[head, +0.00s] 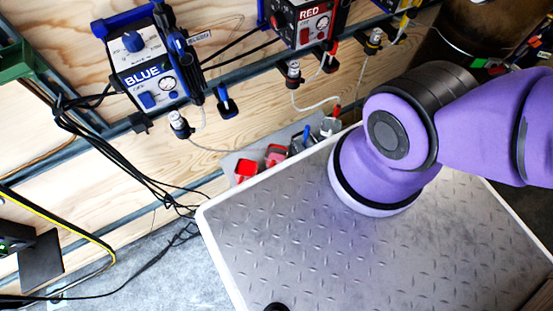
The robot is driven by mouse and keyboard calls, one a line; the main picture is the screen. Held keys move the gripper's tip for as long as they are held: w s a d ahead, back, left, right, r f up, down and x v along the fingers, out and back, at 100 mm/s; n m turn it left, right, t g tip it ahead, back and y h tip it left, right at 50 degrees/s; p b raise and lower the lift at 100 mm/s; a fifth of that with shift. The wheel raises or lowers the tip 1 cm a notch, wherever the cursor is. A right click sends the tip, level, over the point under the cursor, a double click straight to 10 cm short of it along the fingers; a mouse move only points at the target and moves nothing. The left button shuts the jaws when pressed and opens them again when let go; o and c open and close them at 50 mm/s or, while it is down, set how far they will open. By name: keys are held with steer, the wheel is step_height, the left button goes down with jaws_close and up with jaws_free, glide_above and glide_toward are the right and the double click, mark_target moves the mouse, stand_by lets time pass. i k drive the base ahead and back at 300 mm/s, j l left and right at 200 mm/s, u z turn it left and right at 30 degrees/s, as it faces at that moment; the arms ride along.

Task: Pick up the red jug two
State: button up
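Two small red items, possibly jugs, stand close together on a grey surface past the far edge of the metal plate. One red item (245,170) is on the left, and the other red item (275,154) is just right of it. I cannot tell which is jug two, as both are small and partly cut off by the plate edge. My purple arm reaches in from the right over the plate, right of the red items. My gripper is not in view.
A diamond-pattern metal plate (300,240) with a pale rim fills the lower middle and is mostly bare. A blue-labelled unit (147,75) and a red-labelled unit (305,22) hang on the wooden wall. Black cables (120,155) hang at left. Bare floor (175,270) shows lower left.

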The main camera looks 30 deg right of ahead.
mark_target(245, 168)
steer(key=k+l+u, duration=0.1)
steer(key=u, duration=0.35)
steer(key=k+l+u, duration=0.1)
steer(key=u, duration=0.4)
steer(key=k+l+u, duration=0.15)
steer(key=u, duration=0.3)
steer(key=k+l+u, duration=0.1)
steer(key=k, duration=0.2)
steer(key=k+l+z, duration=0.15)
steer(key=k, duration=0.25)
steer(key=l+z, duration=0.15)
steer(key=l, duration=0.1)
